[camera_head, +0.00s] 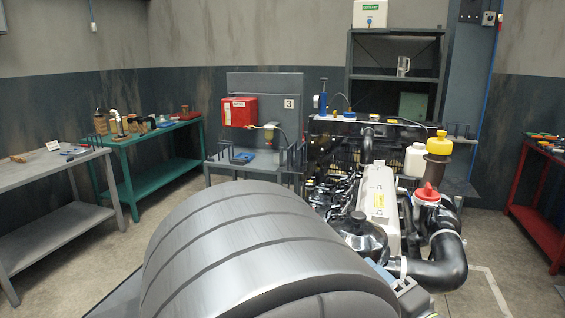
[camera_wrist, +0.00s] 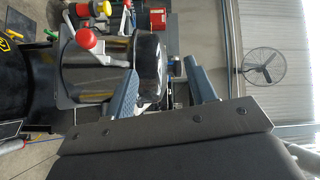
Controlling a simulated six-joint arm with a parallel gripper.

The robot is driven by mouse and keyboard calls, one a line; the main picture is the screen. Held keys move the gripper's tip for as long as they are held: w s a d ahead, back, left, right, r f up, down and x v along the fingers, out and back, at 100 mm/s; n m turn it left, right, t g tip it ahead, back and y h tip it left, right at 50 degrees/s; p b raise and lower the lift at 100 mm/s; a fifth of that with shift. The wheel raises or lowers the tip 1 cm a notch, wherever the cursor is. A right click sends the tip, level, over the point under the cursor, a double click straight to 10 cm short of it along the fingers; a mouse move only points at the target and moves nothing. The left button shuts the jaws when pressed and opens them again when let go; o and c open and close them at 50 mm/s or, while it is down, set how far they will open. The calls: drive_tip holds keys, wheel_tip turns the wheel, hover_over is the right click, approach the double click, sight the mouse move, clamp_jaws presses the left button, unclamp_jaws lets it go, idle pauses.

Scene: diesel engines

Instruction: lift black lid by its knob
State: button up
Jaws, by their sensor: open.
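A black round lid (camera_head: 358,238) with a small knob (camera_head: 357,215) on top sits beside the engine's pale valve cover in the head view. In the wrist view a glossy black rounded body (camera_wrist: 150,52) lies beyond the fingertips; I cannot tell for certain that it is the lid. My gripper (camera_wrist: 163,67) is open, with its two blue fingers apart and nothing seen between their tips. In the head view, part of my gripper (camera_head: 390,279) shows just in front of the lid, mostly hidden behind my large grey arm link.
A green bench (camera_head: 150,152) and grey bench (camera_head: 45,170) are at left. A red bench (camera_head: 540,200) is at right.

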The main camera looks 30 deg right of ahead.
drive_tip(key=w+r+n+g+y, duration=0.4)
drive_tip(key=n+g+y, duration=0.25)
drive_tip(key=n, duration=0.25)
wheel_tip(320, 180, up, 7)
drive_tip(key=n+g+h, duration=0.3)
drive_tip(key=n+g, duration=0.7)
drive_tip(key=n, duration=0.2)
hover_over(359, 214)
drive_tip(key=s+a, duration=0.2)
drive_tip(key=s, duration=0.1)
drive_tip(key=shift+s+a+t+y, duration=0.1)
drive_tip(key=shift+s+t+y, duration=0.1)
drive_tip(key=shift+t+y, duration=0.05)
drive_tip(key=w+d+r+n+g+h, duration=0.2)
drive_tip(key=w+r+n+h, duration=0.15)
drive_tip(key=r, duration=0.25)
drive_tip(key=shift+f, duration=5.5)
drive_tip(key=shift+c, duration=0.2)
clamp_jaws()
